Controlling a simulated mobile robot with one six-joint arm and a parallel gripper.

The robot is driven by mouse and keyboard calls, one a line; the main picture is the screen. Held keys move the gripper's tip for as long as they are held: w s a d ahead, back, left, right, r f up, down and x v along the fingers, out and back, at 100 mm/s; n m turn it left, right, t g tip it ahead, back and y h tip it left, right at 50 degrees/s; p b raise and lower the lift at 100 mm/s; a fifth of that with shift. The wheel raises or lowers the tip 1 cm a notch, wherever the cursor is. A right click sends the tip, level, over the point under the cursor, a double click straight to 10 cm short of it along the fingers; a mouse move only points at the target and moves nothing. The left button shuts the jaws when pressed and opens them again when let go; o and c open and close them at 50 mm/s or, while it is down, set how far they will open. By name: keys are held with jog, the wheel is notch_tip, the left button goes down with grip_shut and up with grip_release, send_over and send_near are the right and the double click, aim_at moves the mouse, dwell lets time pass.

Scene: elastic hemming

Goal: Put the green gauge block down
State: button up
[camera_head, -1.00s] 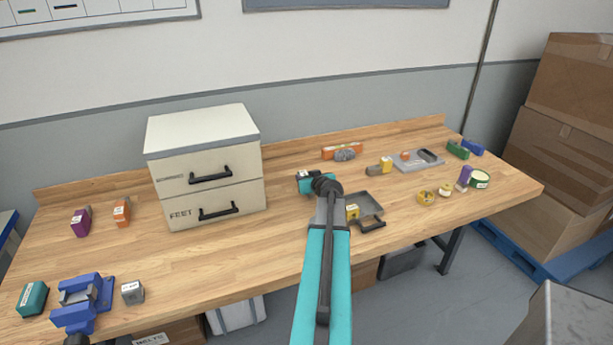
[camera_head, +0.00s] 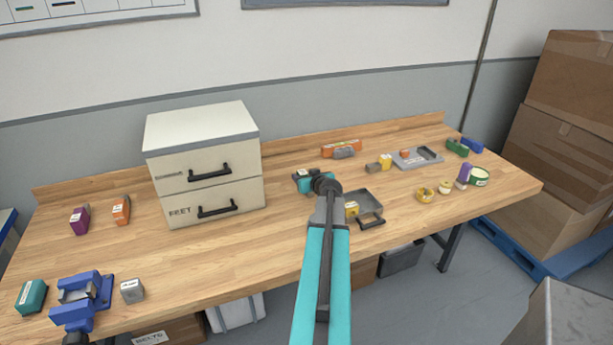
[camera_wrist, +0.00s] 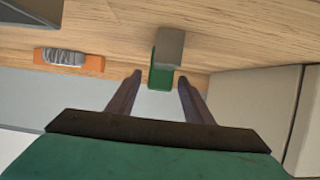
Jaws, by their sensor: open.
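The green gauge block (camera_wrist: 161,79) shows in the wrist view as a green body with a grey part at its upper end. My gripper is open. In the head view my gripper (camera_head: 302,181) is low over the middle of the bench, right of the drawer cabinet, and my wrist hides most of the space there. I cannot tell if the block's base touches the wood.
The drawer cabinet (camera_head: 203,165) stands left of my gripper. A grey handled tray (camera_head: 366,204) with a yellow block lies close on the right. An orange item (camera_head: 342,148) with a grey piece lies behind. The bench front left of centre is clear.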

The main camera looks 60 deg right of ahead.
jog(key=shift+r, duration=0.15)
jog(key=shift+s+a, duration=0.3)
jog(key=shift+s, duration=0.05)
jog(key=b+v, duration=0.3)
jog(key=v, duration=0.8)
jog(key=shift+r, duration=0.2)
dwell(0.5)
